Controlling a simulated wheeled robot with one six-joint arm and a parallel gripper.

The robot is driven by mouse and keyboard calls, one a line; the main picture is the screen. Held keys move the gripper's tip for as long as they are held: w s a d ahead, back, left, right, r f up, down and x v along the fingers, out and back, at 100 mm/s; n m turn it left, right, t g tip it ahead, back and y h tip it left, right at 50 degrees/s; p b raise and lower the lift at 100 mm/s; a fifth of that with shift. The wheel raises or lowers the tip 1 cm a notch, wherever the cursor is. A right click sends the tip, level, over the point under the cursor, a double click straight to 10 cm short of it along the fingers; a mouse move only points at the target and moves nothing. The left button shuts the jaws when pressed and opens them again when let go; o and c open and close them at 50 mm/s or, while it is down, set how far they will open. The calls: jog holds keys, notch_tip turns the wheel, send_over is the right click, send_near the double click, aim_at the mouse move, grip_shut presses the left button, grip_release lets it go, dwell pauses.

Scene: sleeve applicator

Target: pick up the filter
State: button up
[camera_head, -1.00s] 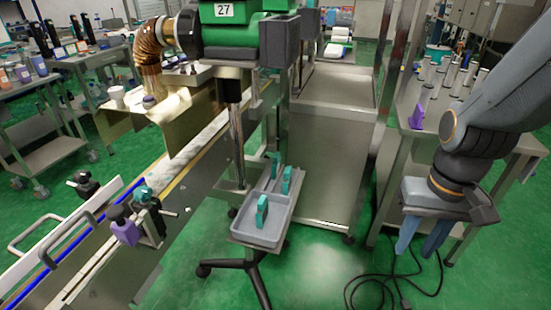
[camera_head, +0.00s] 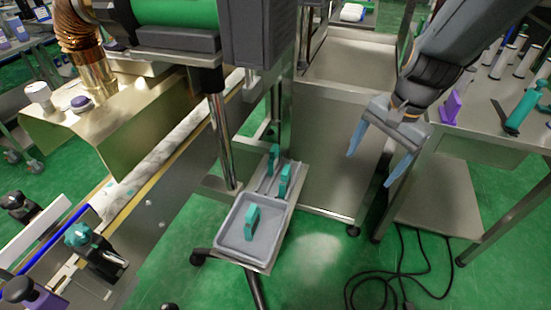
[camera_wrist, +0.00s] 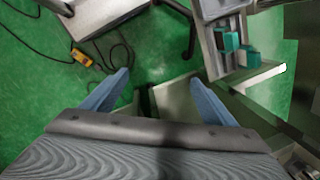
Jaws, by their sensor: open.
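I cannot tell for sure which thing is the filter. A teal block (camera_head: 252,222) stands in a grey tray (camera_head: 272,238) on a small stand, low in the middle of the head view. Two more teal pieces stand behind it, one (camera_head: 273,157) farther back and one (camera_head: 285,180) nearer. Teal blocks (camera_wrist: 231,42) also show at the upper right of the wrist view. My gripper (camera_head: 370,169) is open and empty, its blue fingers pointing down, up and to the right of the tray. In the wrist view my gripper (camera_wrist: 160,76) has only floor and metal between its fingers.
A metal table (camera_head: 490,130) at the right bears several pale cylinders, a purple piece (camera_head: 451,107) and a teal-handled tool (camera_head: 526,105). A steel cabinet (camera_head: 335,150) stands behind the tray. A conveyor machine (camera_head: 150,205) fills the left. Black cables (camera_head: 385,280) lie on the green floor.

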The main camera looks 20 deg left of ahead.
jog(key=w+a+f+m+y, duration=0.1)
jog(key=w+a+f+m, duration=0.2)
jog(key=a, duration=0.4)
jog(key=w+a+f+m+y, duration=0.1)
jog(key=w+a+f+m, duration=0.15)
jog(key=w+a, duration=0.3)
jog(key=m, duration=0.6)
send_over(277, 149)
jog(key=s+d, duration=0.1)
jog(key=d, duration=0.2)
notch_tip(277, 149, down, 4)
jog(key=r, duration=0.1)
jog(key=shift+w+a+f+m+y, duration=0.1)
jog(key=shift+a+f+m+y, duration=0.1)
jog(key=shift+a+f, duration=0.3)
jog(key=shift+w+a+f+m+y, duration=0.1)
jog(key=shift+a+f+y, duration=0.1)
jog(key=shift+f, duration=0.5)
jog(key=shift+x, duration=3)
jog(key=shift+w+a+r, duration=0.1)
jog(key=shift+w+a, duration=0.05)
jog(key=shift+c, duration=0.2)
jog(key=c, duration=1.1)
